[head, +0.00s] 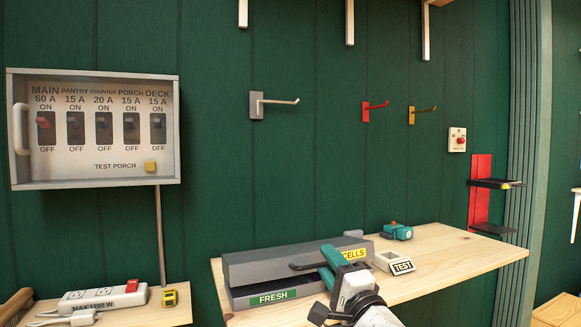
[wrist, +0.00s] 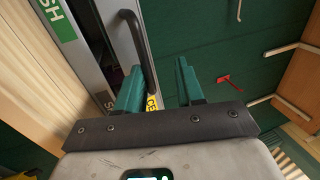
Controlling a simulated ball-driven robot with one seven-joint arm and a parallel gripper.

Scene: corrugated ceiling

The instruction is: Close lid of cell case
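The grey cell case stands on the wooden shelf in the head view, with a green FRESH label on its lower body (head: 238,300). Its grey lid (head: 268,262) carries a yellow CELLS label and a black handle (head: 308,265). A dark gap shows between lid and body, so the lid looks partly open. My gripper (head: 328,264) is at the handle. In the wrist view my gripper (wrist: 160,70) has its two teal fingers apart. The black handle (wrist: 133,45) runs close beside the left finger; whether they touch I cannot tell.
A TEST block (head: 402,266) and a teal device (head: 397,231) sit right of the case on the shelf (head: 455,255). Hooks (head: 275,102) jut from the green wall above. A breaker panel (head: 95,130) and a power strip (head: 103,297) are at left.

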